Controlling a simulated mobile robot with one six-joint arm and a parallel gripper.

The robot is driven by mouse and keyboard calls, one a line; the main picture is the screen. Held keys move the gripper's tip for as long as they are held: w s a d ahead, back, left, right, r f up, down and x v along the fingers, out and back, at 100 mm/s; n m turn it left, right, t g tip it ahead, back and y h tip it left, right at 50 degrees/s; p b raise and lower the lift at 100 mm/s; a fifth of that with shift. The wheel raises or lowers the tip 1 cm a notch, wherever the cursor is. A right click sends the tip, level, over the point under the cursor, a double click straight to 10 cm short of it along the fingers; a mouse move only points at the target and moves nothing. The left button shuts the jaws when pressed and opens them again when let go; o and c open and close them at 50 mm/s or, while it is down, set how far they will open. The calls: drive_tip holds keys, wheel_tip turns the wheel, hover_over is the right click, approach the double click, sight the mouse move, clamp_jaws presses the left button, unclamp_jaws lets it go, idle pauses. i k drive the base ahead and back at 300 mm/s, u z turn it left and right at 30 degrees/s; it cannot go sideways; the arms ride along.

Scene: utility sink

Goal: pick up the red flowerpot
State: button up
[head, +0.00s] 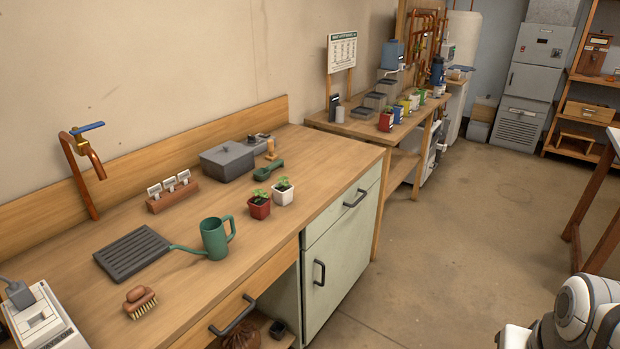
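A small red flowerpot (260,208) with a green seedling stands upright on the near wooden counter, toward its front edge. A white flowerpot (283,195) with a seedling stands close on its right. Another red pot (386,122) stands on the farther bench, at the left of a row of coloured pots. White and dark parts of my arm show at the bottom right corner, well away from the counter. My gripper cannot be made out in the head view.
A green watering can (215,240) stands left of the red flowerpot, with a dark ribbed tray (132,254) and a brush (140,302) further left. A grey box (227,162) and green scoop (268,170) lie behind. Open floor (450,240) lies right of the counter.

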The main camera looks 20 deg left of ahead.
sight(258, 204)
drive_tip(key=u, duration=0.75)
drive_tip(key=i, duration=1)
drive_tip(key=u, duration=0.75)
drive_tip(key=k, duration=0.8)
drive_tip(key=u, duration=0.1)
drive_tip(key=i, duration=1.4)
drive_tip(key=z, duration=0.05)
